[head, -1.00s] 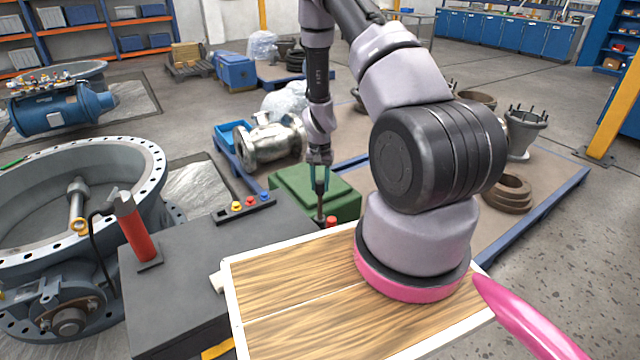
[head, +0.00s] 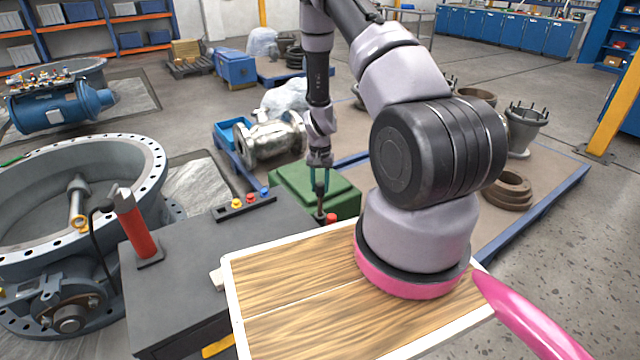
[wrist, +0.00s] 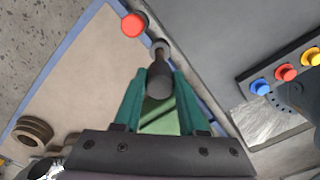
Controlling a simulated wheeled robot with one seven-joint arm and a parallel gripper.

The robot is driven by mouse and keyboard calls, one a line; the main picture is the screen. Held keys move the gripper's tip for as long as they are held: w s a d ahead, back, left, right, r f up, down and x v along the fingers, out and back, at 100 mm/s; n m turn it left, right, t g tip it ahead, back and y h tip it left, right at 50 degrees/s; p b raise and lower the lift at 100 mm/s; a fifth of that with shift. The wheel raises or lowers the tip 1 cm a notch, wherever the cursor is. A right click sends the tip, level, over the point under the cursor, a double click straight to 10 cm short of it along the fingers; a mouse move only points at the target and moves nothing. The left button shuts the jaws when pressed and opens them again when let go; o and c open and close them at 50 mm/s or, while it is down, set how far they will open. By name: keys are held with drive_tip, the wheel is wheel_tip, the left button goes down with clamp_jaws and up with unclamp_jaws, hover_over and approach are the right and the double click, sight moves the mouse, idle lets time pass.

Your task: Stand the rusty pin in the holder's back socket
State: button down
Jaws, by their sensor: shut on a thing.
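The rusty pin (wrist: 158,78) is a dark brown rod with a thicker end, held between the green fingers of my gripper (wrist: 160,88). In the head view my gripper (head: 320,181) is over the far right corner of the dark bench, and the pin (head: 320,204) hangs about upright below it. In the wrist view the pin's far end meets or overlaps a small grey round part (wrist: 160,47); I cannot tell whether it is inside it. A red cap (wrist: 133,25) is beside that part, by a dark piece that may be the holder. The sockets are not clear.
A dark strip with yellow, red and blue buttons (head: 246,206) lies on the bench (head: 185,275). A red cylinder (head: 138,232) stands at its left. A green case (head: 345,195) is behind the bench corner. A wooden-topped surface (head: 290,285) is in front.

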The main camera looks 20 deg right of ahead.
sight(320, 205)
drive_tip(key=shift+f, duration=4.35)
unclamp_jaws()
drive_tip(key=shift+r, duration=3.5)
